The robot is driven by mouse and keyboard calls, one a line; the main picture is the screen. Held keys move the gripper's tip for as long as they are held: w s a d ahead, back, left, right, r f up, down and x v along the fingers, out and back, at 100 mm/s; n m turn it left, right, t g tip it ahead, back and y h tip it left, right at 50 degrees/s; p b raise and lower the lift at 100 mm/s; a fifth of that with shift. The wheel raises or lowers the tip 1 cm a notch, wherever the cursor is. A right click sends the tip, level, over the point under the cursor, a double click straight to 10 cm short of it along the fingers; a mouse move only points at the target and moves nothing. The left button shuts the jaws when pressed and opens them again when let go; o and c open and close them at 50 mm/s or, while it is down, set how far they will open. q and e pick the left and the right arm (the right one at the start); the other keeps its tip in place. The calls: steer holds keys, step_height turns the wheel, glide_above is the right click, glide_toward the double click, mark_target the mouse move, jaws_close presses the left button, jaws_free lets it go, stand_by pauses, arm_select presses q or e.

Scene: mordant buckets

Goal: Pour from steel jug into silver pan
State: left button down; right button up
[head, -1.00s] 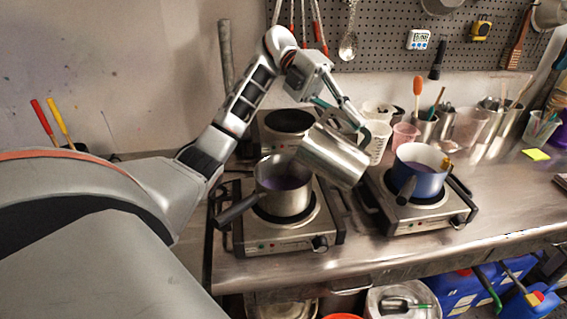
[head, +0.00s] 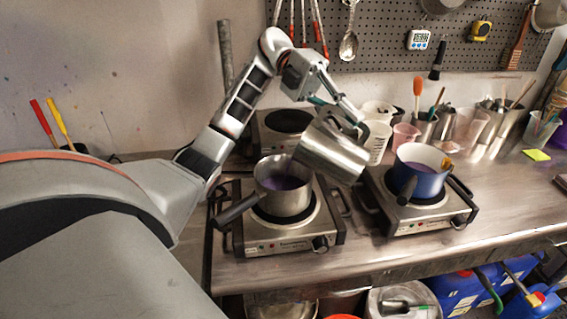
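The steel jug (head: 330,152) is tilted steeply, its mouth toward the left, above and just right of the silver pan. My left gripper (head: 345,122) is at the jug's upper right side, shut on its handle; the fingertips are partly hidden by the jug. The silver pan (head: 283,200) stands on the left hotplate (head: 290,238), its dark handle pointing to the lower left. Purple liquid shows inside the pan. A thin purplish streak seems to run from the jug's lip into the pan. My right gripper is not in view.
A blue pan (head: 422,180) stands on the right hotplate (head: 425,215). Another hotplate (head: 288,122) is behind the silver pan. Plastic cups (head: 378,140) stand close behind the jug. The steel table (head: 500,195) is clear at the right.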

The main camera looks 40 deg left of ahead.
arm_select(q)
steer(key=shift+s+a+r+h+b, duration=0.15)
steer(key=shift+a+r+h+b, duration=0.1)
steer(key=shift+a, duration=0.2)
steer(key=shift+s+a+r+h+b, duration=0.1)
steer(key=shift+a+r+h+b, duration=0.1)
steer(key=shift+a, duration=0.2)
stand_by(0.7)
